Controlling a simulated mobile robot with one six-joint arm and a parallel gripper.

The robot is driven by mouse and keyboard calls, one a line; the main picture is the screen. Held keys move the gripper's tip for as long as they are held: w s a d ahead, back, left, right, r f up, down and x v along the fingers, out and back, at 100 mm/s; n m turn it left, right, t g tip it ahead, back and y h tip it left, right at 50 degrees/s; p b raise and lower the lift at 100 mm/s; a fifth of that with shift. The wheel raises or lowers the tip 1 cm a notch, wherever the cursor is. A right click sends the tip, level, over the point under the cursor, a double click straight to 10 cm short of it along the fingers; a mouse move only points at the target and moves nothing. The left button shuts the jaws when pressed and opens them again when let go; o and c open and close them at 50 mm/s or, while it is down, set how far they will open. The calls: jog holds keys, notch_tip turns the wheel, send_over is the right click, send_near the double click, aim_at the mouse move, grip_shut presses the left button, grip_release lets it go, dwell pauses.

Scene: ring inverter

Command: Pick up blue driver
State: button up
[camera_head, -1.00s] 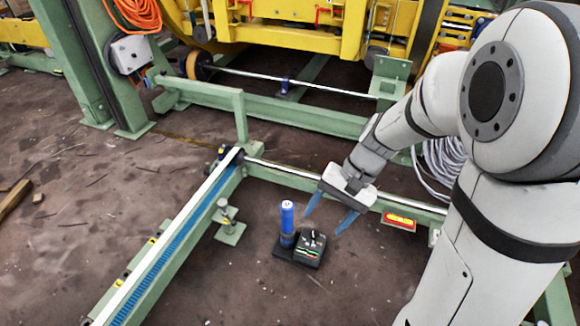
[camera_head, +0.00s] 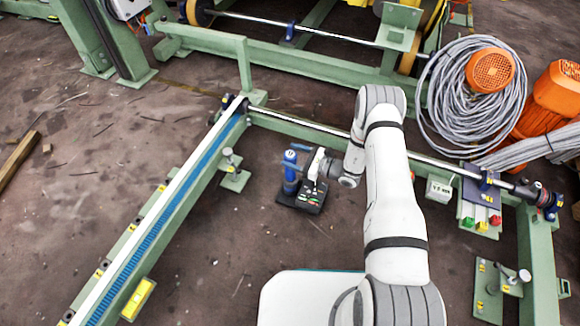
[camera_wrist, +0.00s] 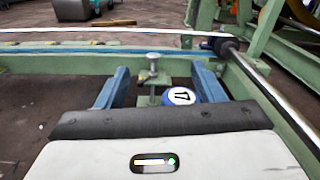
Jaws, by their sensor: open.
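The blue driver (camera_head: 290,175) stands upright on a small black base on the floor inside the green frame. In the wrist view its round top, white with a dark mark and a blue rim, (camera_wrist: 179,97) shows between my fingers, closer to the right one. My gripper (camera_head: 297,157) is open, its blue fingers reaching left at the height of the driver's top. In the wrist view the open fingers of my gripper (camera_wrist: 160,88) stand on both sides of the top. The driver's lower part is hidden there, and I cannot tell whether a finger touches it.
A black device (camera_head: 312,196) sits on the same base, right of the driver. A green post with a bolt (camera_head: 232,168) stands to the left. A long rail with a blue strip (camera_head: 165,230) runs on the left. Coiled grey cable (camera_head: 440,95) lies at the right.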

aim_at(294, 173)
jog(key=d+f+m+t+h, duration=0.1)
jog(key=f+m+t, duration=0.1)
jog(key=f, duration=0.2)
jog(key=s+d+f+m+t+h, duration=0.1)
jog(key=d+f+m+t, duration=0.1)
jog(key=f, duration=0.3)
jog(key=d+f+m+t+h, duration=0.1)
jog(key=f+m, duration=0.1)
jog(key=f, duration=0.2)
jog(key=shift+s+d+f+t+h, duration=0.15)
jog(key=shift+s+f+t+h, duration=0.15)
jog(key=shift+f+t, duration=0.1)
jog(key=x, duration=0.2)
jog(key=r+b+x, duration=0.1)
jog(key=x, duration=0.2)
jog(key=b+x, duration=0.1)
jog(key=x, duration=0.1)
jog(key=shift+w+a+r, duration=0.15)
jog(key=shift+w+a, duration=0.1)
jog(key=shift+a, duration=0.1)
jog(key=shift+c, duration=0.4)
jog(key=c, duration=1.1)
jog(key=shift+r, duration=0.1)
jog(key=shift+r, duration=0.1)
